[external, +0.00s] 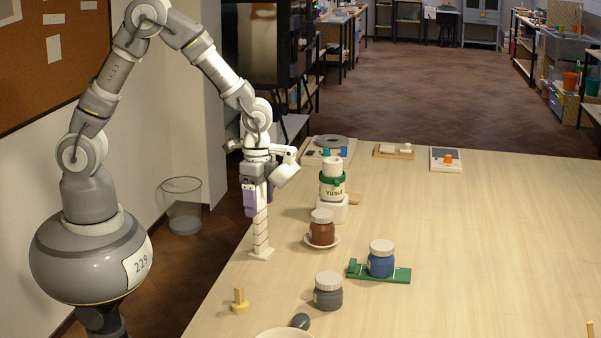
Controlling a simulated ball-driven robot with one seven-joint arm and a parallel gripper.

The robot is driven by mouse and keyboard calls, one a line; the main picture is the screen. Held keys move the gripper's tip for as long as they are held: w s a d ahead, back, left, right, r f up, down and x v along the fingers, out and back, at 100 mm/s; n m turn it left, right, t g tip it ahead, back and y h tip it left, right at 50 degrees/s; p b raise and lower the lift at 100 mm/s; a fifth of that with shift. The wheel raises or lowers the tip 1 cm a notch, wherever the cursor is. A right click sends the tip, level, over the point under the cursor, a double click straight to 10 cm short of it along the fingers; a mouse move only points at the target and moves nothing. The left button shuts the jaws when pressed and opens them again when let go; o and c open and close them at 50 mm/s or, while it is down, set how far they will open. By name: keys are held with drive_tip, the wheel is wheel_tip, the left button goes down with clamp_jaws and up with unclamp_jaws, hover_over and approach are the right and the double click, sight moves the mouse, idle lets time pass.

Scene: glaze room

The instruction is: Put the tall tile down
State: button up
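The tall tile (261,234) is a narrow, cream, upright piece with thin dark lines across it and a wider foot. It is at the left edge of the wooden table (450,240). My gripper (259,207) points straight down over it, with its purple fingers on either side of the tile's upper part. The gripper looks shut on the tile, and its top is hidden between the fingers. The foot appears at table level, but I cannot tell whether it touches the surface.
A brown jar on a saucer (322,228), a white stand with a green-banded jar (332,188), a blue jar (381,258) on a green holder, a grey jar (328,291) and a yellow-based peg (239,302) stand nearby. The table's right side is mostly clear.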

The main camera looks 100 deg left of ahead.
wheel_tip(320, 180, up, 8)
drive_tip(key=shift+a+f+p, duration=0.1)
drive_tip(key=shift+a+p, duration=0.05)
drive_tip(key=shift+p, duration=0.85)
drive_tip(key=w+d+r+t, duration=0.2)
drive_tip(key=w+r+t, duration=0.3)
drive_tip(key=r, duration=0.7)
drive_tip(key=d+r+t, duration=0.3)
drive_tip(key=r, duration=1)
drive_tip(key=w+d+r+n+t, duration=0.1)
drive_tip(key=d+r+t, duration=0.2)
drive_tip(key=r, duration=1.1)
drive_tip(key=shift+w+d+r+n+y, duration=0.15)
drive_tip(key=shift+w+d+n+y, duration=0.15)
drive_tip(key=shift+y, duration=0.1)
drive_tip(key=shift+o, duration=0.5)
drive_tip(key=s+d+r+t, duration=0.1)
drive_tip(key=s+r+t, duration=0.1)
drive_tip(key=r, duration=0.5)
drive_tip(key=s+d+r+t, duration=0.2)
drive_tip(key=s+r, duration=0.3)
drive_tip(key=r, duration=0.3)
drive_tip(key=shift+d+n+h, duration=0.15)
drive_tip(key=shift+n+h, duration=0.25)
drive_tip(key=shift+w, duration=0.15)
drive_tip(key=shift+f, duration=0.1)
